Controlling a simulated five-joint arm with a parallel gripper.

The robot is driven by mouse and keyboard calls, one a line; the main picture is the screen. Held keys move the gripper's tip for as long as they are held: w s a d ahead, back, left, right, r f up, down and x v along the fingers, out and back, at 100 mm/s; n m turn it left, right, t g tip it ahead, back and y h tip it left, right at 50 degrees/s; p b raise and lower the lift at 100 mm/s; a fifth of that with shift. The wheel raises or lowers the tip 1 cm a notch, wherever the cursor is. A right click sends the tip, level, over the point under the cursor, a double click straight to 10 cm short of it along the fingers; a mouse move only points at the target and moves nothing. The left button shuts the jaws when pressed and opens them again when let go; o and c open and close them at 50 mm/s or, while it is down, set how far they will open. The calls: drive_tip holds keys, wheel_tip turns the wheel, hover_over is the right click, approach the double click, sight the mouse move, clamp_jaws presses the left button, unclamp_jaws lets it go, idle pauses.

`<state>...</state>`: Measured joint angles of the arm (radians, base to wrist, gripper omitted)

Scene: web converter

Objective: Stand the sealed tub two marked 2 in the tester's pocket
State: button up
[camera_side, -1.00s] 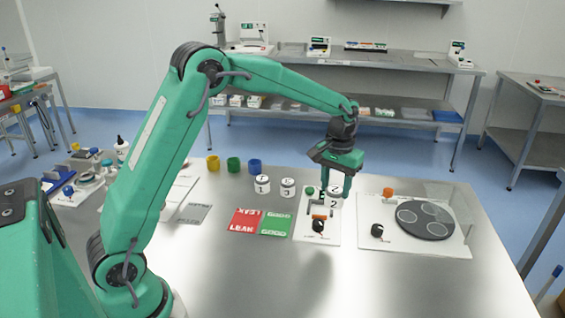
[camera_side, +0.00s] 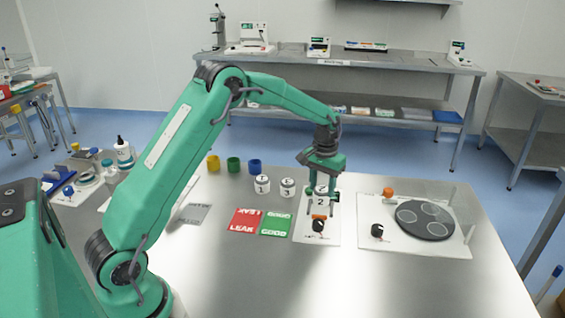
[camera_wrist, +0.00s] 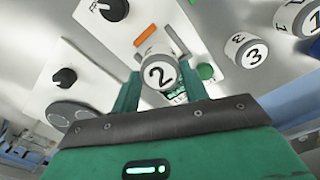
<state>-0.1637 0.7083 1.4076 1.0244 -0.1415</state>
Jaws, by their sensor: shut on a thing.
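Tub two (camera_side: 322,201) is a small white tub marked 2. My gripper (camera_side: 321,205) is shut on it, pointing down over the tester (camera_side: 317,233), a white plate with a black knob and an orange piece. In the wrist view tub two (camera_wrist: 159,74) sits between the two green fingers, its 2 facing the camera. The orange piece (camera_wrist: 145,36) and the green button (camera_wrist: 206,71) show beside it. The pocket is hidden behind the tub and fingers. I cannot tell whether the tub's base touches the tester.
Tub 1 (camera_side: 262,184) and tub 3 (camera_side: 287,187) stand to the left. A red LEAK mat (camera_side: 246,220) and a green GOOD mat (camera_side: 276,223) lie left of the tester. A plate with a dark disc (camera_side: 425,220) lies right. The front table is clear.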

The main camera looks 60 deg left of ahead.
sight(322, 189)
drive_tip(key=shift+f, duration=1.65)
drive_tip(key=shift+f, duration=0.15)
drive_tip(key=o, duration=0.9)
drive_tip(key=shift+o, duration=0.2)
wheel_tip(322, 189, up, 11)
drive_tip(key=shift+r, duration=0.7)
drive_tip(key=shift+s+d, duration=0.1)
